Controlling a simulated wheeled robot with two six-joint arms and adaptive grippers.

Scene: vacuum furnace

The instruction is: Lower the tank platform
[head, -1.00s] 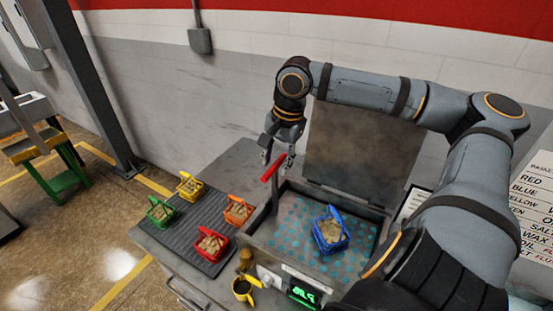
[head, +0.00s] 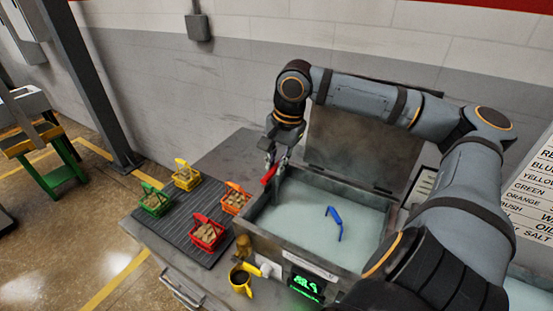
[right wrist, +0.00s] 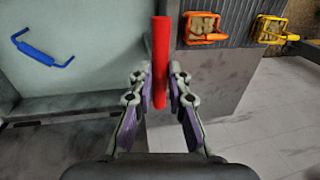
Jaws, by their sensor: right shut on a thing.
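The tank (head: 378,190) is filled with cloudy pale liquid (head: 300,215), which hides the dotted platform. Only the handle of the blue basket (head: 335,222) shows above the liquid; it also shows in the right wrist view (right wrist: 43,52). A red lever (head: 268,175) stands at the tank's left edge. My right gripper (head: 276,160) is shut on the red lever, which runs between its fingers in the right wrist view (right wrist: 161,90). My left gripper is out of view.
Yellow (head: 187,175), green (head: 155,201), orange (head: 235,198) and red (head: 206,234) baskets stand on a ribbed mat left of the tank. The raised lid (head: 345,150) is behind.

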